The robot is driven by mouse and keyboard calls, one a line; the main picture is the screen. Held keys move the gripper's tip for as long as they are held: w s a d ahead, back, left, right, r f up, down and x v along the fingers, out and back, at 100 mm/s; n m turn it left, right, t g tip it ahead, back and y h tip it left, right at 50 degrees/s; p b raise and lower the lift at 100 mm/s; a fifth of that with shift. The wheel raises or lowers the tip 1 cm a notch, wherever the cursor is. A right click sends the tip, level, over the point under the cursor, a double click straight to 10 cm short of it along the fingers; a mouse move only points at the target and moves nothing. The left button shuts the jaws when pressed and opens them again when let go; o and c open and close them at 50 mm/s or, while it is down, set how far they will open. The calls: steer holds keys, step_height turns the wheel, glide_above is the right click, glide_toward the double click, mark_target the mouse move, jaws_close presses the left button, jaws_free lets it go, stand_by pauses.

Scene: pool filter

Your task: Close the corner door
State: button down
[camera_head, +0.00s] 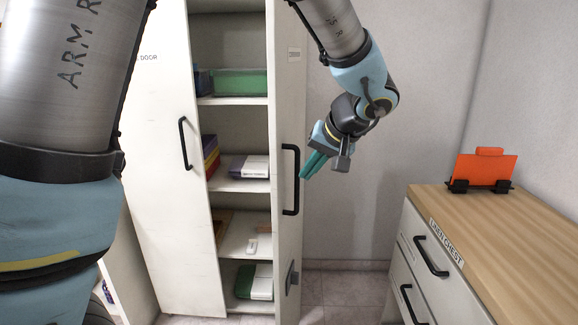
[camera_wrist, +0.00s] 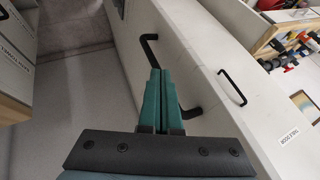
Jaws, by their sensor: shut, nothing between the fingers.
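A tall white cabinet stands ahead with two doors ajar. The right door (camera_head: 287,90) is swung out and seen nearly edge-on, with a black bar handle (camera_head: 291,180) and a small label too small to read. The left door (camera_head: 165,150) has its own black handle (camera_head: 185,143) and a partly hidden label ending in "DOOR". Which one is the corner door I cannot read. My gripper (camera_head: 305,174) is shut and empty, just right of the right door's handle. In the wrist view the green fingertips (camera_wrist: 162,75) overlap that handle (camera_wrist: 149,40); contact is unclear.
Cabinet shelves (camera_head: 240,187) hold green, white and purple items. A wood-topped chest labelled "LINEN CHEST" (camera_head: 446,241) stands at right, with an orange item (camera_head: 485,168) on top. Tiled floor and wall lie between chest and cabinet. The wrist view shows a tool rack (camera_wrist: 275,40).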

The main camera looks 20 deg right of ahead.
mark_target(280, 183)
steer(key=shift+w+a+f+p, duration=0.25)
steer(key=shift+w+a+p, duration=0.25)
steer(key=shift+w+a, duration=0.3)
steer(key=shift+w+a+f+p, duration=0.25)
steer(key=shift+w+a+p, duration=0.25)
steer(key=shift+w+a, duration=0.3)
steer(key=shift+a, duration=0.15)
